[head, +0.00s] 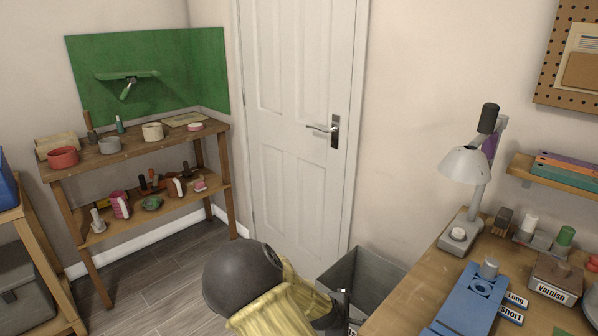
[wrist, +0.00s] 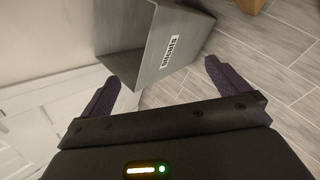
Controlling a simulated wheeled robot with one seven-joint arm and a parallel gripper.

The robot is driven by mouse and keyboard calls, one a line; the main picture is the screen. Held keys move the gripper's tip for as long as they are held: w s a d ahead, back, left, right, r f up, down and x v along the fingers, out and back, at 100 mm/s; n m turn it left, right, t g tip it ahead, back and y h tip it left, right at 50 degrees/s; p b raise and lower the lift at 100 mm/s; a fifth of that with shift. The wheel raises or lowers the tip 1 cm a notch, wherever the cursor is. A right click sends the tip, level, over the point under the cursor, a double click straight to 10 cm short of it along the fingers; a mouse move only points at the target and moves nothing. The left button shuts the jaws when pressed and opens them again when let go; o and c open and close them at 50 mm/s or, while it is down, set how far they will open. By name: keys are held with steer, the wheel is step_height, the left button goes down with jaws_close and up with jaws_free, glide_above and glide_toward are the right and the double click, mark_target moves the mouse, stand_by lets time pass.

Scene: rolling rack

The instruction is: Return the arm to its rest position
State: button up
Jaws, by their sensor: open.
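My gripper (wrist: 161,72) is open, with its two purple fingers spread apart and nothing between them in the wrist view. Beyond the fingers is a grey open-topped bin (wrist: 140,32) with a white label on its side. In the head view my arm, with a dark round joint and yellow links, is folded low at the bottom centre, next to the grey bin (head: 365,270). The gripper end is partly hidden there by the arm.
A wooden workbench (head: 405,312) with a lamp (head: 466,165), a blue fixture (head: 465,305) and labelled blocks stands at the right. A wooden shelf rack (head: 120,157) with pots and tools is at the left. A white door (head: 292,110) is behind my arm. Grey floor (head: 165,285) is clear at left centre.

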steer(key=a+r+m+y+p, duration=0.2)
steer(key=a+r+m+p, duration=0.15)
steer(key=r, duration=0.45)
steer(key=a+r+m+y+p, duration=0.2)
steer(key=a+r+m, duration=0.15)
steer(key=r, duration=0.35)
steer(key=s+d+r+m+g+p, duration=0.1)
steer(key=s+d+r+m+p, duration=0.3)
steer(key=s+r, duration=0.5)
steer(key=s+d+r+m+g+p, duration=0.2)
steer(key=s+d+r+m+p, duration=0.2)
steer(key=s+r+p, duration=0.5)
steer(key=shift+s+d+r+y, duration=0.45)
steer(key=shift+d+r, duration=0.1)
steer(key=shift+d, duration=0.1)
